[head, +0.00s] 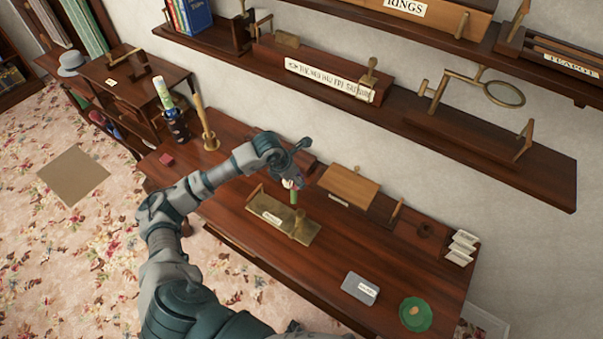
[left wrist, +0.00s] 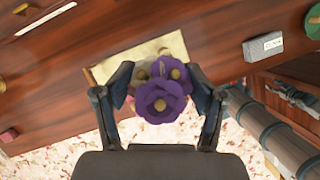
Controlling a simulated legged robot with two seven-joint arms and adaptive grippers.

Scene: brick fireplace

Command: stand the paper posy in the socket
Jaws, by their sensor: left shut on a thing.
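The paper posy has purple flowers (left wrist: 160,100) that fill the middle of the left wrist view. In the head view its green stem (head: 294,197) hangs down below my left gripper (head: 291,180). My left gripper is shut on the posy, with a finger on each side of it in the left wrist view (left wrist: 160,105). A short upright brass cylinder (head: 301,227), apparently the socket, stands at the right end of a labelled brass plate (head: 260,206). The stem's lower end appears above and apart from it. In the left wrist view the flowers hide much of the plate (left wrist: 115,70). My right gripper is not in view.
A wooden block (head: 348,186) lies behind the plate. A grey labelled box (head: 360,288) and a green dish (head: 415,314) are at the right front. A wall shelf (head: 450,125) overhangs the back. Bare desk lies between plate and grey box.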

